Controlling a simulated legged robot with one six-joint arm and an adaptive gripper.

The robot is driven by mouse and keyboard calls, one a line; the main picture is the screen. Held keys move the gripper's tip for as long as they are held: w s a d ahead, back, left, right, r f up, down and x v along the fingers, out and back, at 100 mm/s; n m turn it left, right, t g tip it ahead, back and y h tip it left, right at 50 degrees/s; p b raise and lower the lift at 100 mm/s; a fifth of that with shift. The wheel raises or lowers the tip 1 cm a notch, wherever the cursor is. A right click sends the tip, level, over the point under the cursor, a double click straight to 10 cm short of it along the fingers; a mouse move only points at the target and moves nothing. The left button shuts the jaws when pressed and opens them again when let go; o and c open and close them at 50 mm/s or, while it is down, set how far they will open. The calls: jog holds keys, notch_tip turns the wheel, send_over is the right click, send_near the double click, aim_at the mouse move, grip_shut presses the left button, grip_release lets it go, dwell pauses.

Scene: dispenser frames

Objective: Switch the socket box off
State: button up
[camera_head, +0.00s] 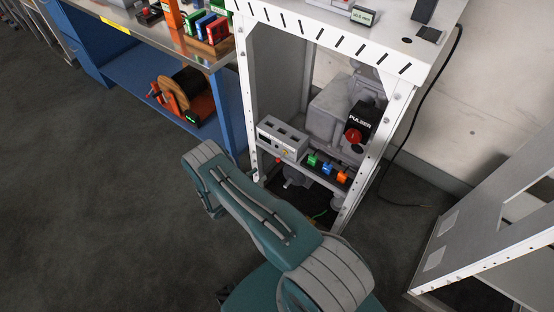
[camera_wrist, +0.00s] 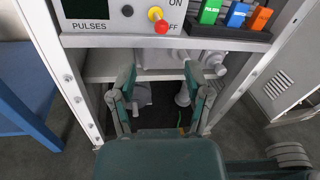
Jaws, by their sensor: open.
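The socket box (camera_head: 282,137) is a grey box on the shelf of the white frame in the head view. In the head view my arm hides the gripper.
A rack of green, blue and orange blocks (camera_wrist: 237,15) stands right of the box. A black "PULSER" unit with a red knob (camera_head: 353,136) is behind it. White frame posts (camera_head: 245,100) flank the opening. A blue bench (camera_head: 140,75) stands left.

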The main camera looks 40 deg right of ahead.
aim_at(278, 160)
jog(key=d, duration=0.3)
jog(key=w+d, duration=0.1)
jog(key=d, duration=0.6)
jog(key=shift+w, duration=0.2)
grip_shut()
